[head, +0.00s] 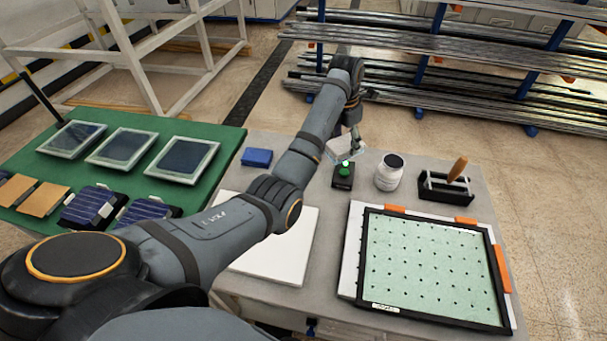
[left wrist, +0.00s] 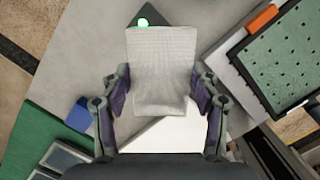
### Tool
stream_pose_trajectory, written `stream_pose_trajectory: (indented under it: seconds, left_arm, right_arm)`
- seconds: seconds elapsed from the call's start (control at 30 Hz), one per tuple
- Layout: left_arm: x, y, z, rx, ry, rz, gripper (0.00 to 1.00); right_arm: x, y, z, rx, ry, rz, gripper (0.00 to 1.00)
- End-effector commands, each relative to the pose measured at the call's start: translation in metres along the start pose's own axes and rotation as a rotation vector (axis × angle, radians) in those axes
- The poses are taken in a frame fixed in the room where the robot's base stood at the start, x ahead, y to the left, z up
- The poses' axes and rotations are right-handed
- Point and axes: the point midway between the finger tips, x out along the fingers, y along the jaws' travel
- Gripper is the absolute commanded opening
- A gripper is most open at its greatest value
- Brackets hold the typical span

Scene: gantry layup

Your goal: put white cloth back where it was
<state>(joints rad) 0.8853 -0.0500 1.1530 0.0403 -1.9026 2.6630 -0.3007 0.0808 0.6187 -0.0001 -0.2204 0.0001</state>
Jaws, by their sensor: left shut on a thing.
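My left gripper (head: 354,141) reaches over the far part of the grey table and is shut on the white cloth (head: 340,153), which is partly hidden by the gripper in the head view. In the left wrist view the cloth (left wrist: 162,70) is a pale, textured flat piece between the two fingers of the left gripper (left wrist: 160,100). It overlaps the small black device with a green light (head: 343,176) in that view. I cannot tell whether the cloth touches the table. My right gripper is in neither view.
A blue block (head: 257,157), a white jar (head: 389,175) and a black holder with a wooden-handled tool (head: 445,187) stand nearby. A white slab (head: 290,250) lies partly under my arm. A framed perforated board (head: 430,265) lies right. The green table (head: 225,142) holds panels.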

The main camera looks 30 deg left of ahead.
Motion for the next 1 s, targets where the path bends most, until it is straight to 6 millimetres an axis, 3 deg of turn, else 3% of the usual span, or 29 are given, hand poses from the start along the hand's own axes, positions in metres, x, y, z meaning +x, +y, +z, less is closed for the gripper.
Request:
stream_pose_trajectory:
  seconds: [0.03,0.1,0.37,0.8,1.0]
  left_arm:
    - [0.012,0.000,-0.002,0.000,-0.001,0.000,0.22]
    - [0.015,0.000,-0.002,0.000,-0.001,0.000,0.22]
    - [0.016,0.007,-0.006,-0.002,0.002,0.000,0.22]
    - [0.047,0.085,-0.052,-0.004,0.003,0.001,0.22]
    - [0.081,0.107,-0.068,-0.002,0.003,-0.001,0.22]
  right_arm:
    - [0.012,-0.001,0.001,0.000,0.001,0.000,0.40]
    - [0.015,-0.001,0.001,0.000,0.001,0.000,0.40]
    - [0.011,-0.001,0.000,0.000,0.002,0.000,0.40]
    - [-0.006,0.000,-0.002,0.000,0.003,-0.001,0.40]
    - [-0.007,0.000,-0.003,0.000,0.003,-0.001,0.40]
